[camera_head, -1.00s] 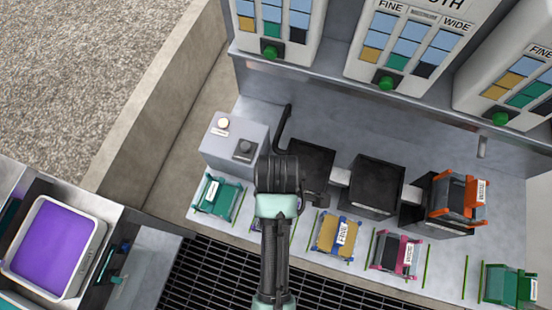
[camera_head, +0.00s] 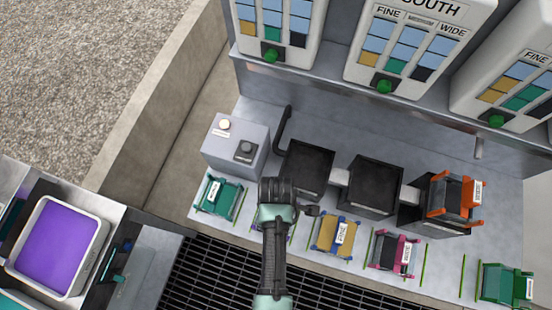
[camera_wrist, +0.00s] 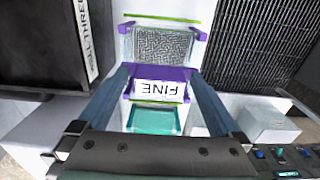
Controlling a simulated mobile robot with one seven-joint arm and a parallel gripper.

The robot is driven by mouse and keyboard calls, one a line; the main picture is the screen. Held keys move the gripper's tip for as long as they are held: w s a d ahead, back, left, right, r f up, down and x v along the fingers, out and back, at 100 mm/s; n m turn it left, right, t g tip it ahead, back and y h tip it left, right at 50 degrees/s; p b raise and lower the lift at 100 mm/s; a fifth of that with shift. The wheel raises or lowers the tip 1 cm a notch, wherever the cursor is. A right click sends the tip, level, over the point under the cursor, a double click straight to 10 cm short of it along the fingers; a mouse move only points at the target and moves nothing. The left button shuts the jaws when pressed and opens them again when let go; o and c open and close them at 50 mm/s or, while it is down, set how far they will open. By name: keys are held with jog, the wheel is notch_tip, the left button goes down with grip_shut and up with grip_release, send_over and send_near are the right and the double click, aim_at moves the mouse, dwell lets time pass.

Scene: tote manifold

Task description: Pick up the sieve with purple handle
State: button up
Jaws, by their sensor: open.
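The sieve with purple handle (camera_wrist: 178,73) is in the middle of the wrist view. It has a grey mesh panel, purple corners and a white FINE label that appears upside down. In the head view my arm hides most of it; only small purple bits show beside the arm. My gripper (camera_wrist: 160,78) is open, with one finger on each side of the purple handle in the wrist view. I cannot tell whether the fingers touch it or how far above it they are. A teal panel (camera_wrist: 155,120) shows below the label.
Along the shelf lie a teal sieve (camera_head: 218,197), a blue-and-yellow one (camera_head: 335,234), a pink one (camera_head: 392,253) and a green one (camera_head: 506,284). An orange sieve (camera_head: 455,196) sits on the right black box. A grey button box (camera_head: 235,146) stands behind my arm. A purple-filled tote (camera_head: 58,247) is left.

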grip_shut()
dwell(0.4)
jog(key=shift+r, duration=0.1)
